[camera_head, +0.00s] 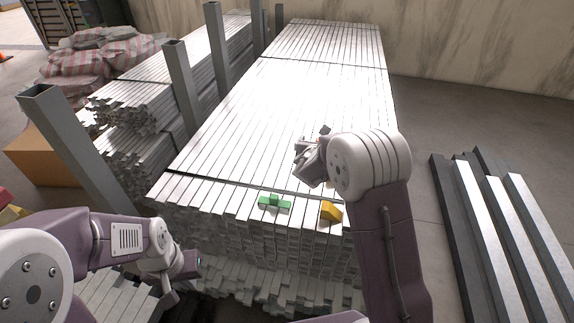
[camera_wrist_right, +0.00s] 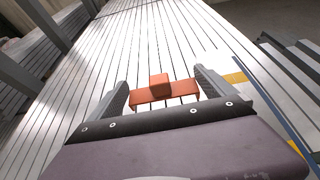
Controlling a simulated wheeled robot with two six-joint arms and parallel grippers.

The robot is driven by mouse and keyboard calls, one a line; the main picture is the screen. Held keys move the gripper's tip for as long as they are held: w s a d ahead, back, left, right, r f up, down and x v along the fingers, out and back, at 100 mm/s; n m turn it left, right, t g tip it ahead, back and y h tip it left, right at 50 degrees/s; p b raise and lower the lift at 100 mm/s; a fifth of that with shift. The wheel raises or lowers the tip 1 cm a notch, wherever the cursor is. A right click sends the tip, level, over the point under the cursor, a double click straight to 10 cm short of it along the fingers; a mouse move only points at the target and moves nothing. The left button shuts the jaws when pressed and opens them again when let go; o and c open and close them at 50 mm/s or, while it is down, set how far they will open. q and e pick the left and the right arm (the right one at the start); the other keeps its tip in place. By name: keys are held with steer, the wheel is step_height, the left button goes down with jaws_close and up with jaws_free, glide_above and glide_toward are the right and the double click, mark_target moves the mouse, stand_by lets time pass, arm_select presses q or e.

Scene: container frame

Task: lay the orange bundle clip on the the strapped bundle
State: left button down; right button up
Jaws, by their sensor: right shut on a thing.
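The orange bundle clip (camera_wrist_right: 165,92) is a small block with a raised middle. In the right wrist view it sits between the fingers of my right gripper (camera_wrist_right: 163,94), which is shut on it. The strapped bundle (camera_head: 262,110) is a large stack of pale metal bars with dark straps. In the head view my right gripper (camera_head: 308,160) is over its top, right of the middle, and mostly hides the clip. Whether the clip touches the bars is not clear. My left gripper (camera_head: 186,272) is low, beside the bundle's near left end; its opening is unclear.
A green clip (camera_head: 273,202) and a yellow clip (camera_head: 331,211) lie on the bundle's near end. Grey upright posts (camera_head: 178,75) line its left side, by a second stack (camera_head: 125,100). Dark and pale beams (camera_head: 490,220) lie on the floor at right.

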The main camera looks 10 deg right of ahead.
steer(key=b, duration=0.1)
glide_above(287, 166)
step_height(287, 166, down, 7)
steer(key=shift+w, duration=0.1)
step_height(287, 166, down, 4)
steer(key=shift+b, duration=1.05)
steer(key=shift+f, duration=0.1)
steer(key=o, duration=1)
